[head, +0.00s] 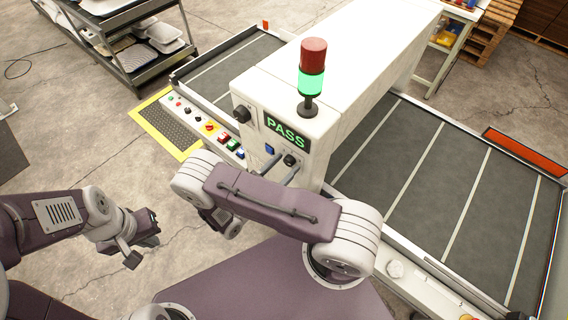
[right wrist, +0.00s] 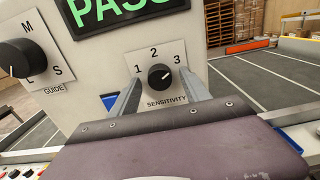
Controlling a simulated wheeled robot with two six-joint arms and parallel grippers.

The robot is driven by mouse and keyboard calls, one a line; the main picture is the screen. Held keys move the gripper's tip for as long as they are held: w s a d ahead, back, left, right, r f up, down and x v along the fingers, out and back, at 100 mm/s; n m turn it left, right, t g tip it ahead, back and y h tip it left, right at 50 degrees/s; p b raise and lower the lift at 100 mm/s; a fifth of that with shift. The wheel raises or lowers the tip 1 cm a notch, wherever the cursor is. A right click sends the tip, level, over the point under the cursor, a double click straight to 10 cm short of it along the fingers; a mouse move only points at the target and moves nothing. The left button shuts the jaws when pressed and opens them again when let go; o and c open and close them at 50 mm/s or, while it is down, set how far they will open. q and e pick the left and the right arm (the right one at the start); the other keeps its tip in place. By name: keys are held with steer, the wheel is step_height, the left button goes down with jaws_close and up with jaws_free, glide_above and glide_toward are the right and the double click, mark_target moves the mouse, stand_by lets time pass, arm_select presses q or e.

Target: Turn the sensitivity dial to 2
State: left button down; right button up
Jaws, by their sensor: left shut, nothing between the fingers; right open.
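The sensitivity dial (right wrist: 159,75) is a black round knob on the machine's white end panel, with 1, 2 and 3 printed around it. Its pale mark appears to point right, toward the 3 side. In the head view the dial (head: 290,160) sits below the PASS display. My right gripper (right wrist: 161,78) is open, its two grey fingers reaching toward the panel on either side of the dial; contact cannot be told. It also shows in the head view (head: 281,163). My left gripper (head: 146,244) is shut and empty, well left of the machine.
The guide knob (right wrist: 17,58) is left of the dial. A blue button (head: 269,149) is just beside it. A red-green light tower (head: 312,77) stands on the machine, its green lit. Dark conveyor belts (head: 420,190) extend on both sides. A control strip (head: 205,125) lies left.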

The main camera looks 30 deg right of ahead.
steer(key=shift+w, duration=0.1)
steer(key=shift+c, duration=1.2)
jaws_close()
